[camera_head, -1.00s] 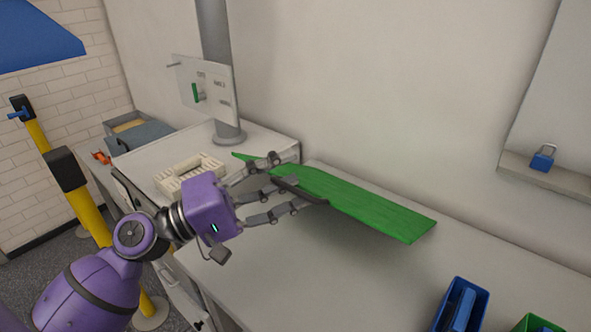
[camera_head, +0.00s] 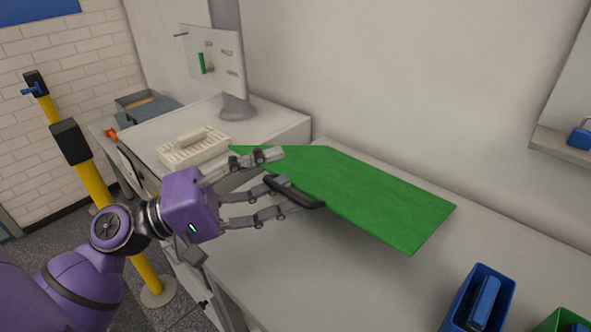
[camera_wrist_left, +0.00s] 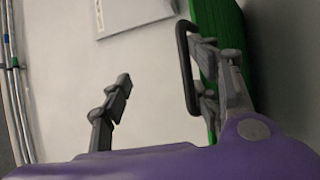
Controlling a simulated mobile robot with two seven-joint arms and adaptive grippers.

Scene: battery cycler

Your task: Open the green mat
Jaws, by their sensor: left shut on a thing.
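The green mat (camera_head: 372,192) is a flat, stiff-looking sheet above the white worktop in the head view. Its right part spreads tilted over the surface and its far left corner shows behind my fingers. A dark handle (camera_head: 306,196) sits on its near left edge. My left gripper (camera_head: 278,176) is at that edge, its fingers closed around the handle and mat edge. In the left wrist view the handle (camera_wrist_left: 184,65) and a strip of the mat (camera_wrist_left: 214,30) show beside the fingers. The exact contact is partly hidden by the fingers. My right gripper is not in view.
Blue bin (camera_head: 478,296) and green bin (camera_head: 562,322) stand at the front right. The worktop between mat and bins is clear.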

